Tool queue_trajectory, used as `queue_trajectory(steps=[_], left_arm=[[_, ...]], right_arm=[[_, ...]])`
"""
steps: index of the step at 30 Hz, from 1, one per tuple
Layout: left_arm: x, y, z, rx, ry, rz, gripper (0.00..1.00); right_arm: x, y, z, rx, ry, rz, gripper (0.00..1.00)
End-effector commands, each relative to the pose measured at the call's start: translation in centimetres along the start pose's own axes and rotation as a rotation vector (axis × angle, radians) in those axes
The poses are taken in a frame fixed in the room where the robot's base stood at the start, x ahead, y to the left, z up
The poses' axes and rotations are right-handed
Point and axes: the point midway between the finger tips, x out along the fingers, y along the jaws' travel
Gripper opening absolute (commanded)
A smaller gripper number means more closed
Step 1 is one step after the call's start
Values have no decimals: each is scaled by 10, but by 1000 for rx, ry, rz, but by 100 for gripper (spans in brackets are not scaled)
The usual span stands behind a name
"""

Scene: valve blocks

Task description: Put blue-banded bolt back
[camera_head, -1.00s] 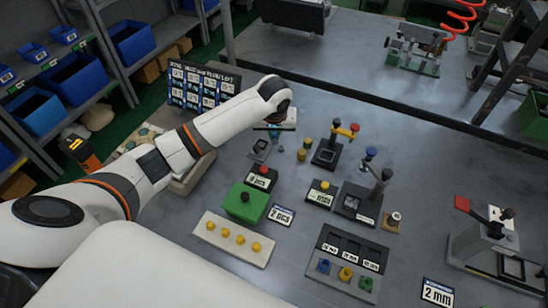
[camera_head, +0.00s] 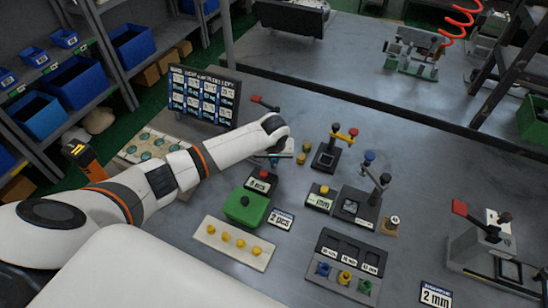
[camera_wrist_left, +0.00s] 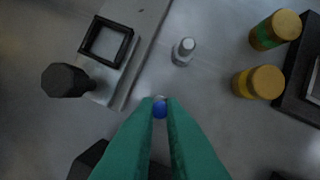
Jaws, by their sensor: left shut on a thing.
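My left arm reaches over the bench in the head view, with its gripper (camera_head: 274,160) low above the table, left of two yellow-topped cylinders. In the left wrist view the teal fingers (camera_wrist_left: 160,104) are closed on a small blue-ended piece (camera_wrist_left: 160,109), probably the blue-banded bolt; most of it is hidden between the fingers. A grey peg (camera_wrist_left: 183,50) stands on the table just beyond the fingertips. The yellow-topped cylinders, one green-banded (camera_wrist_left: 275,30) and one below it (camera_wrist_left: 259,82), stand to the right. My right gripper is not in view.
A grey fixture with a black square frame (camera_wrist_left: 107,42) and a black knob (camera_wrist_left: 68,80) lies close left of the fingers. A green box (camera_head: 244,206), a beige strip with yellow knobs (camera_head: 235,252) and a dark rack with coloured pieces (camera_head: 347,265) stand nearer.

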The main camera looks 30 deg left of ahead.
Motion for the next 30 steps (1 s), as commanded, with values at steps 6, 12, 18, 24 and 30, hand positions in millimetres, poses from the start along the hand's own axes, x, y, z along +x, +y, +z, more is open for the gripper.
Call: queue_trajectory(steps=[6,12,18,24,30], left_arm=[[2,0,-1,0,1,0,31],[2,0,-1,0,1,0,31],[-10,0,1,1,0,-1,31],[-48,0,1,1,-2,-3,31],[-90,0,1,1,-2,-2,31]], right_arm=[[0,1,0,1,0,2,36],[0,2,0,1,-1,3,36],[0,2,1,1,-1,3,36],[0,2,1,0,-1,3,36],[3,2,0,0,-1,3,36]])
